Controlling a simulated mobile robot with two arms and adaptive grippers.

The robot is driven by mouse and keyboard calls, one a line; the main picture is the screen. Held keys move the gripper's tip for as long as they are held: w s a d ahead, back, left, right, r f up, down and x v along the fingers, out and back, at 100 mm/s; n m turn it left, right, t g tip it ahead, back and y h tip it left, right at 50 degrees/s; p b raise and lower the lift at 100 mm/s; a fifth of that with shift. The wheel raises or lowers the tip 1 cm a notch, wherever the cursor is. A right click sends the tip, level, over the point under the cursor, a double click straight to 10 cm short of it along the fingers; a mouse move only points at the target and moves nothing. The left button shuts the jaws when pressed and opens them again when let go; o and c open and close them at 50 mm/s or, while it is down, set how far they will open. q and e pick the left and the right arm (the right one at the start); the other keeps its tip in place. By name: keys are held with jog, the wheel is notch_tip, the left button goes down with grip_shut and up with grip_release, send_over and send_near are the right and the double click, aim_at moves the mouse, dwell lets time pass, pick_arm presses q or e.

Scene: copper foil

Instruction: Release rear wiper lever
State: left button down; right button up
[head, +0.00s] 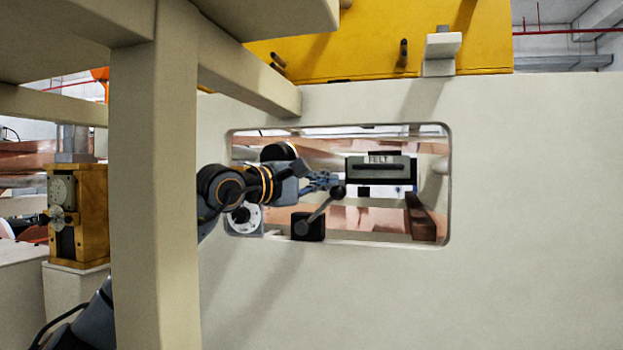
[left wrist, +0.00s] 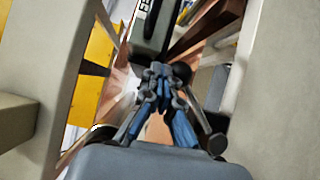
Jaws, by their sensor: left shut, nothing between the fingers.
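A lever (head: 320,209) with a grey rod and black ball knob rises to the upper right from a black block (head: 307,229) inside the wall opening. My left gripper (head: 333,181) reaches into the opening from the left. Its fingers are shut and empty, with the tips close to the knob. In the left wrist view the fingertips (left wrist: 160,70) are close together, and the knob (left wrist: 183,72) shows just right of them, partly hidden. I cannot tell whether they touch. My right gripper is in neither view.
The opening's rounded frame (head: 449,190) in the pale wall surrounds my arm. A dark labelled box (head: 380,170) sits behind and right of the knob. Copper-coloured sheets and bars (head: 422,218) lie inside. A pale post (head: 153,200) stands at the left.

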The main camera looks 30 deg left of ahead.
pick_arm(q)
jog(key=shift+w+d+f+m+y, duration=0.15)
jog(key=shift+d+f+m, duration=0.05)
jog(key=shift+d+f, duration=0.25)
jog(key=shift+w+d+f+m+y, duration=0.2)
jog(key=shift+d+f, duration=0.1)
jog(key=shift+d, duration=0.25)
jog(key=s+a+r+b, duration=0.1)
jog(key=s+a+r, duration=0.2)
jog(key=s+r, duration=0.4)
jog(key=s, duration=0.3)
jog(key=shift+a+r, duration=0.2)
jog(key=shift+r, duration=0.2)
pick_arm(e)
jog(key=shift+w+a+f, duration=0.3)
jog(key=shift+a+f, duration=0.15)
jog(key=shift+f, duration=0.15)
